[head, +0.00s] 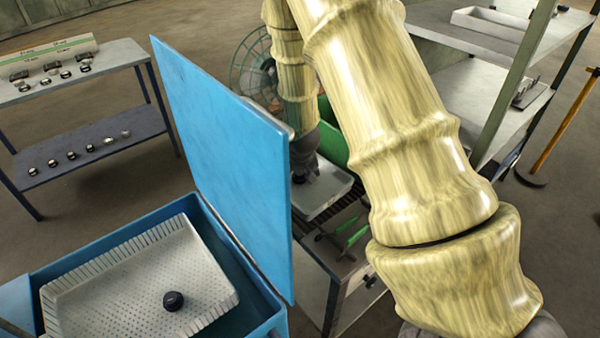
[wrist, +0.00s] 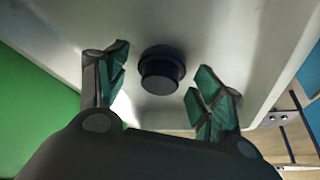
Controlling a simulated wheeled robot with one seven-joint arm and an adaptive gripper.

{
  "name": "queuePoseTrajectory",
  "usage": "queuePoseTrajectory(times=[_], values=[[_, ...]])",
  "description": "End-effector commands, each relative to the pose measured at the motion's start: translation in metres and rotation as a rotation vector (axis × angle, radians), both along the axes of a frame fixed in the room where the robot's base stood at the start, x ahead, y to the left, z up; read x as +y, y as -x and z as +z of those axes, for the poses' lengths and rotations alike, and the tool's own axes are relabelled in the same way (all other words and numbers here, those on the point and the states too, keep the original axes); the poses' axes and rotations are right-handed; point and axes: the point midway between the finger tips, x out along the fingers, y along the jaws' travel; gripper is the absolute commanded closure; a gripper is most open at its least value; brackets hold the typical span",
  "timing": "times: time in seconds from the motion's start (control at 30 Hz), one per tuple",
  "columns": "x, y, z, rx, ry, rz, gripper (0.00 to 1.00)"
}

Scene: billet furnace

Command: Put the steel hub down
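A dark, round, stepped steel hub (wrist: 162,70) sits on the pale grey tray (wrist: 225,40) in the wrist view. My gripper (wrist: 160,92) is open, with one green-padded finger on each side of the hub and a visible gap to both. In the head view my gripper (head: 306,172) is low over the same tray (head: 325,199), partly hidden by my arm; the hub there is hidden. Another dark round hub (head: 173,301) lies in the white perforated basket (head: 120,285) in the blue tank at the front left.
The raised blue lid (head: 225,150) stands close left of my gripper. Racks with small parts (head: 80,155) stand at left, and grey shelves (head: 490,90) at right.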

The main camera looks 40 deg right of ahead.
Motion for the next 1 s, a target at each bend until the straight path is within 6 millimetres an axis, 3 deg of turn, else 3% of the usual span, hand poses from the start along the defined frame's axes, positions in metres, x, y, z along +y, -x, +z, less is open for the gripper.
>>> queuePoseTrajectory(times=[0.37,1.0], values=[[0.002,0.002,0.010,-0.002,0.000,0.000,0.33],[0.016,0.028,0.076,-0.002,0.000,0.000,0.33]])
